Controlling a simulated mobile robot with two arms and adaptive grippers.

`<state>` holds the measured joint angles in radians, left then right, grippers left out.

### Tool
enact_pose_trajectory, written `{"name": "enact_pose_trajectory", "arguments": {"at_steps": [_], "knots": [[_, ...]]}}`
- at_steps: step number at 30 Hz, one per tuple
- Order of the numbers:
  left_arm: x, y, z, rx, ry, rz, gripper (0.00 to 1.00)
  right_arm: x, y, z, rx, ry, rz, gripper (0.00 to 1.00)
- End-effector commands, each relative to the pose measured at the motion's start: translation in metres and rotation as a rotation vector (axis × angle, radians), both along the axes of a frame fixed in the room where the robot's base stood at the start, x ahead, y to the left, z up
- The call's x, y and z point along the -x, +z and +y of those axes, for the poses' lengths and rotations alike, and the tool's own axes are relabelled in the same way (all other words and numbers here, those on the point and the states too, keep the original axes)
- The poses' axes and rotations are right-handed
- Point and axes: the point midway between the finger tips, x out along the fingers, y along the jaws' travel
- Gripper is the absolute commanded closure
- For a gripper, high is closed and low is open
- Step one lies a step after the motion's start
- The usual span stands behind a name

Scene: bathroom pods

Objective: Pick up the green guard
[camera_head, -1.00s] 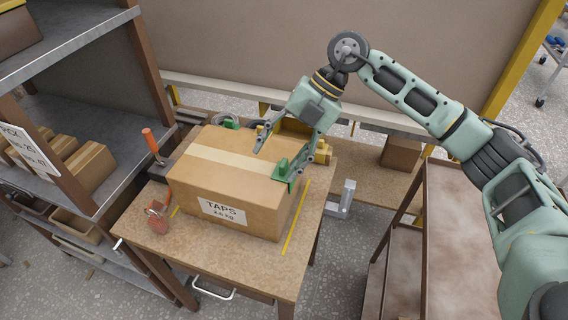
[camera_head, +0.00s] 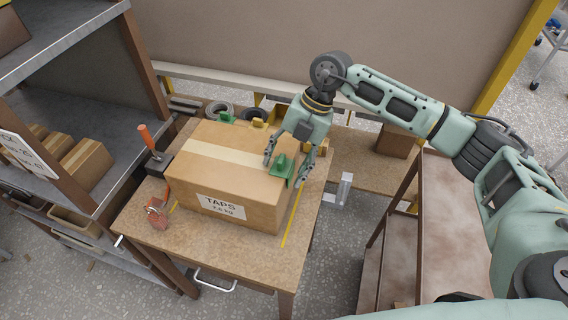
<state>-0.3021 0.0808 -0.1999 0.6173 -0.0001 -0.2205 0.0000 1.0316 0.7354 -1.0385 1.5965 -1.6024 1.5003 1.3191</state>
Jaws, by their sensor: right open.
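The green guard (camera_head: 283,168) sits on the top of the cardboard box marked TAPS (camera_head: 215,180), at its right edge. My right gripper (camera_head: 284,171) is open, with its fingers pointing down on either side of the guard. One finger is to the left of the guard and the other to its right, past the box edge. I cannot tell whether either finger touches it. My left gripper is not in view.
The box stands on a wooden table (camera_head: 190,248). An orange-handled tool (camera_head: 150,140) and a red item (camera_head: 157,214) are at its left. A shelf rack (camera_head: 70,105) stands at the left. A brown cart (camera_head: 440,215) stands at the right.

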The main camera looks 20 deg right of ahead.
Motion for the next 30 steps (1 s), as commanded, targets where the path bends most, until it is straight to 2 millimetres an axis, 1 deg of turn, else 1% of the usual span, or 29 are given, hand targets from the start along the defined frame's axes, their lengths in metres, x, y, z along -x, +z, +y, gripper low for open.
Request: {"name": "enact_pose_trajectory", "arguments": {"at_steps": [3, 16, 17, 26, 30], "knots": [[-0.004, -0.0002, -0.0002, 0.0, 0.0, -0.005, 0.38, 0.0, -0.0001, -0.0001, 0.0, 0.0, 0.0, 0.43], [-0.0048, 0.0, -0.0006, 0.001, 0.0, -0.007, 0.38, 0.0001, 0.0001, -0.0004, 0.0, 0.0, 0.0, 0.8], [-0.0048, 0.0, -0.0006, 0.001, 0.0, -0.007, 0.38, 0.0, 0.0, -0.0004, 0.0, 0.0, 0.0, 0.82], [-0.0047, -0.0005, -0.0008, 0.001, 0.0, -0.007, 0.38, -0.0002, 0.0009, -0.0004, 0.0, 0.0, 0.0, 0.82], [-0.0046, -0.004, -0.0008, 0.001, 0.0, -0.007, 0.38, -0.0005, 0.0074, -0.0003, -0.001, 0.0, 0.0, 0.82]]}}
